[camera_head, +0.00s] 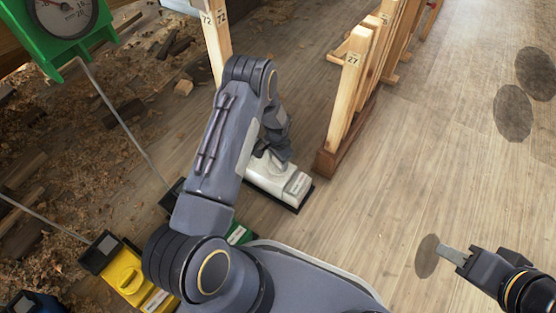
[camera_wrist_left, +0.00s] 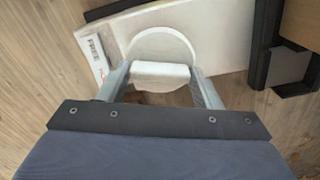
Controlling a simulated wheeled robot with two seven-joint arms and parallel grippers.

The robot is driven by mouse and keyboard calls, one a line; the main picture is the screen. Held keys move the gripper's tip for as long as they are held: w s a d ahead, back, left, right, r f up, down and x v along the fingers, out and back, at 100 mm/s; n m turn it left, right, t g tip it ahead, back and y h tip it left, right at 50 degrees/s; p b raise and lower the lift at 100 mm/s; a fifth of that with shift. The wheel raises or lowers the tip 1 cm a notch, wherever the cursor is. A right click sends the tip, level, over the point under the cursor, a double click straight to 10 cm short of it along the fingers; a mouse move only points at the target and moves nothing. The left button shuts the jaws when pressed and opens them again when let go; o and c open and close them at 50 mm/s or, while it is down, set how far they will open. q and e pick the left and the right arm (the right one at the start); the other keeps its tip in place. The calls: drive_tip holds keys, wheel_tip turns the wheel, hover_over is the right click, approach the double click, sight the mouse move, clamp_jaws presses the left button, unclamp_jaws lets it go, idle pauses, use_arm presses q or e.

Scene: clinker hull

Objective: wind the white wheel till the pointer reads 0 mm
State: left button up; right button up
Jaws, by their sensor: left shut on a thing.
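The white wheel (camera_wrist_left: 165,42) sits on a white box (camera_head: 296,188) with a dark base, low on the floor; in the head view my left arm mostly hides the wheel. My left gripper (camera_wrist_left: 160,82) is shut on the wheel's white handle (camera_wrist_left: 160,72), one finger on each side. In the head view the left gripper (camera_head: 272,160) is over the box. A green-framed dial (camera_head: 66,14) with a pointer is at the top left, cut by the picture edge; its reading is too small to tell. My right gripper (camera_head: 452,254) is at the lower right, away from everything; its jaw gap does not show.
A yellow box (camera_head: 126,272) and part of a green box (camera_head: 240,234) stand beside my left arm. Grey rods run down towards the boxes. Wooden posts (camera_head: 350,85) rise behind the white box. Shavings and scraps litter the left floor.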

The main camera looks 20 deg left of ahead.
use_arm(q)
drive_tip(key=shift+m, duration=0.6)
drive_tip(key=o, duration=1)
wheel_tip(320, 180, up, 8)
drive_tip(key=p, duration=0.3)
drive_tip(key=shift+f, duration=0.1)
